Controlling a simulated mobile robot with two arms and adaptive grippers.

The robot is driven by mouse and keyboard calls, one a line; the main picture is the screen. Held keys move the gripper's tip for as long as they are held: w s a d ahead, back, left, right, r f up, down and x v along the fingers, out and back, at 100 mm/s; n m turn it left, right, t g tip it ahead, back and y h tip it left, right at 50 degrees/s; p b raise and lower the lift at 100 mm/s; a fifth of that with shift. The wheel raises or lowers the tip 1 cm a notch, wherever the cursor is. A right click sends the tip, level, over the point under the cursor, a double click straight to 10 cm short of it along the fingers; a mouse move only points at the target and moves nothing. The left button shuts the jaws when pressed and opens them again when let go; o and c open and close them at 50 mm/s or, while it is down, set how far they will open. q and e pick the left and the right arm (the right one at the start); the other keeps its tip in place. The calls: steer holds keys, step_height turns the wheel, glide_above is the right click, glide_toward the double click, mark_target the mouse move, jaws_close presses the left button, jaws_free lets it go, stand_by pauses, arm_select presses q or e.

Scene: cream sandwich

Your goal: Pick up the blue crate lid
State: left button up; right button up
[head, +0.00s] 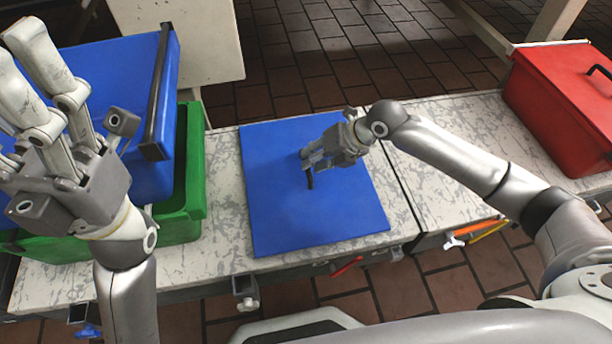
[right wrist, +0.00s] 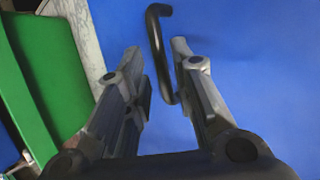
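The blue crate lid (head: 280,215) lies flat on the pale worktop in the middle of the head view, and it fills most of the right wrist view (right wrist: 260,60). Its bent black handle (right wrist: 157,45) stands up from the lid and also shows in the head view (head: 310,180). My right gripper (head: 313,168) is low over the lid. In the right wrist view its two fingers (right wrist: 158,50) are apart, with the handle between them, nearer the right finger. My left gripper (head: 15,60) is raised at the left, its fingers apart and empty, partly cut by the frame edge.
A blue crate (head: 110,75) with a black bar sits tilted in a green crate (head: 192,155) left of the lid. A red crate (head: 560,110) with its own dark-handled lid stands at the right. The worktop (head: 425,195) between lid and red crate is clear.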

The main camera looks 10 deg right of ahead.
steer(key=shift+b+x, duration=0.6)
steer(key=shift+x, duration=0.85)
steer(key=shift+d, duration=0.1)
jaws_close()
